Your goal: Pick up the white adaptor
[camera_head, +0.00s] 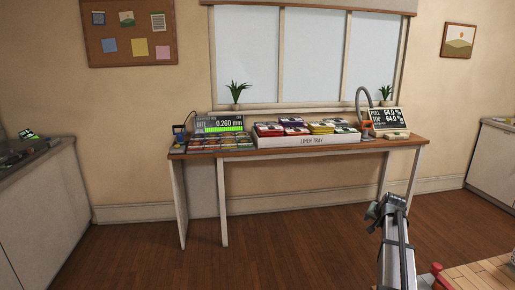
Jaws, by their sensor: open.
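I cannot pick out a white adaptor for sure in the head view; the items on the table are too small to tell apart. Several small coloured packs, some with white on them, lie in a white tray (310,140) marked "LINEN TRAY" on the long wooden table (240,153) under the window. My gripper (376,208) is at the lower right, at the end of my raised arm. It is open, and I see nothing held in it. It is in front of the table, apart from it and from the tray.
A green-lit display (219,124) stands at the table's left, with rows of small items before it. Another display (388,118) and a curved grey hose (362,97) stand at the right. Counters (40,200) flank the room. The floor (270,240) before the table is clear.

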